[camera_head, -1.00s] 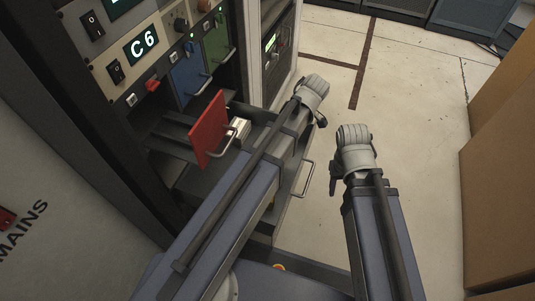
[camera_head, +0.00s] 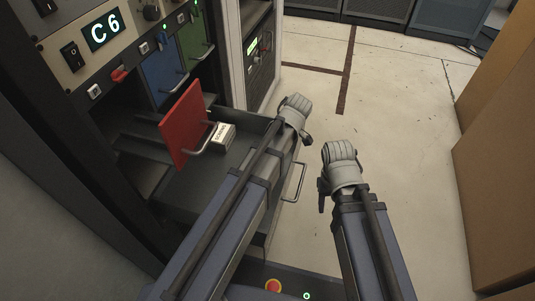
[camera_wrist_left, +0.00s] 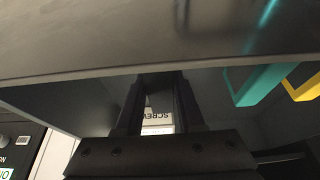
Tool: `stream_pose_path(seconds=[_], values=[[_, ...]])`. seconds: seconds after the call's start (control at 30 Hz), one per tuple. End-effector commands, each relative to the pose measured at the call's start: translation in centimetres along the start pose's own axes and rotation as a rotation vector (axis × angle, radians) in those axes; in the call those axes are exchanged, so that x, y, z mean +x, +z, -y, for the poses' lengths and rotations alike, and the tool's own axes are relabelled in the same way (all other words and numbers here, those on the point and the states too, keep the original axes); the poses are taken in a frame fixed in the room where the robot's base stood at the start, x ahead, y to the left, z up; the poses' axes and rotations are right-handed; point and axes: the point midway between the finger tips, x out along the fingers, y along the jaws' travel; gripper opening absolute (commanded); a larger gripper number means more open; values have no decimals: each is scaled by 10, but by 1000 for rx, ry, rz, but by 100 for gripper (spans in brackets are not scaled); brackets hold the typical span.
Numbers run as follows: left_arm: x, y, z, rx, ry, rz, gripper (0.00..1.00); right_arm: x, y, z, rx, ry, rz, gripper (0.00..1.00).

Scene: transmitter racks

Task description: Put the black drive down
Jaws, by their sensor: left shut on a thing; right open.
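My left gripper (camera_wrist_left: 160,108) is shut. A broad dark panel (camera_wrist_left: 110,40) fills the top of the left wrist view and meets the fingertips; it looks like the black drive. My right gripper (camera_head: 322,190) is open and empty over the floor, right of the drawer.
The open drawer (camera_head: 190,195) has a bar handle (camera_head: 293,182). A red drive (camera_head: 182,122) sticks out of the rack above it. Blue (camera_head: 163,75) and green (camera_head: 196,42) drives sit farther along. Cartons (camera_head: 500,150) stand at right. The floor between is clear.

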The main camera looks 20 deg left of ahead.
Motion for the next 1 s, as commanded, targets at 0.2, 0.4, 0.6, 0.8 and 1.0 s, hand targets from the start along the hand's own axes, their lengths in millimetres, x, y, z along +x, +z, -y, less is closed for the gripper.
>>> stream_pose_path(seconds=[0.2,0.4,0.6,0.8,1.0], values=[[-1,-1,0,0,0,-1,0,-1,0,0,0,0,0,50],[1,0,0,0,0,0,45,1,0,0,0,0,0,50],[1,0,0,0,0,0,67,1,0,0,0,0,0,50],[1,0,0,0,0,0,67,1,0,0,0,0,0,50],[-3,-1,0,0,0,0,67,-3,0,0,0,0,0,50]])
